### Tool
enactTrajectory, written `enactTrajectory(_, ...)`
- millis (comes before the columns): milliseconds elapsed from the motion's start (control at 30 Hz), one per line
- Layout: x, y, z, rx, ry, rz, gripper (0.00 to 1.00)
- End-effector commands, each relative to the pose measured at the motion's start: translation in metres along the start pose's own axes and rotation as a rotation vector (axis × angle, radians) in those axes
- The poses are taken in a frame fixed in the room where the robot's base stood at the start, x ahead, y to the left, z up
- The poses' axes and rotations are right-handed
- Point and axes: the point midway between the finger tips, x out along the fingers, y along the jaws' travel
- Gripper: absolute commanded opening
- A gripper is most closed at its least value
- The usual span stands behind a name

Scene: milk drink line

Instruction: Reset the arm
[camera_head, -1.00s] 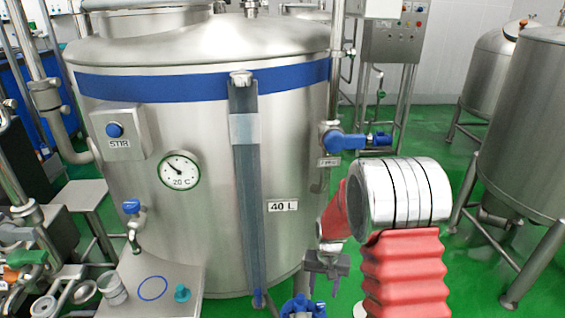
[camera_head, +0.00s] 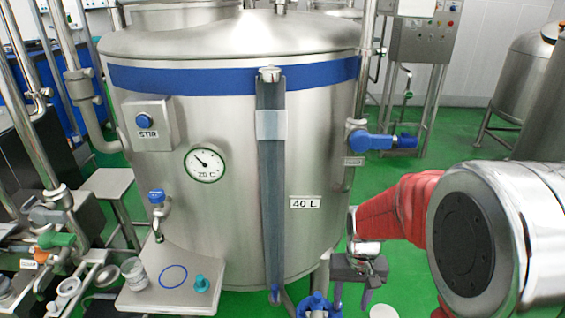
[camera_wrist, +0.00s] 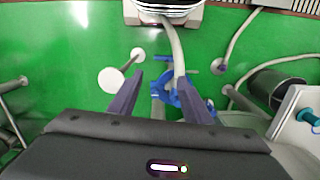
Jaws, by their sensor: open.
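My gripper shows in the wrist view (camera_wrist: 162,98) with its two dark fingers spread wide and nothing held between them. Behind the fingers lie a blue valve (camera_wrist: 185,97) and the green floor. In the head view my gripper (camera_head: 362,268) is small and dark, beside the lower right of the big steel tank (camera_head: 230,225). My red-sleeved arm reaches to it from the right.
A shelf (camera_head: 150,298) at the tank's lower left bears a cup (camera_head: 133,270) and a teal stopper (camera_head: 202,283). A control cabinet (camera_head: 425,38) stands behind. Green floor is open at the right.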

Motion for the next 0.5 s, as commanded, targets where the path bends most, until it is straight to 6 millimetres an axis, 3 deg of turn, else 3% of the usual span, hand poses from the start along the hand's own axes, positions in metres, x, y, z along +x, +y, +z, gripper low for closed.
enactTrajectory(500, -0.081, -0.001, 0.060, -0.056, 0.134, -0.006, 0.44)
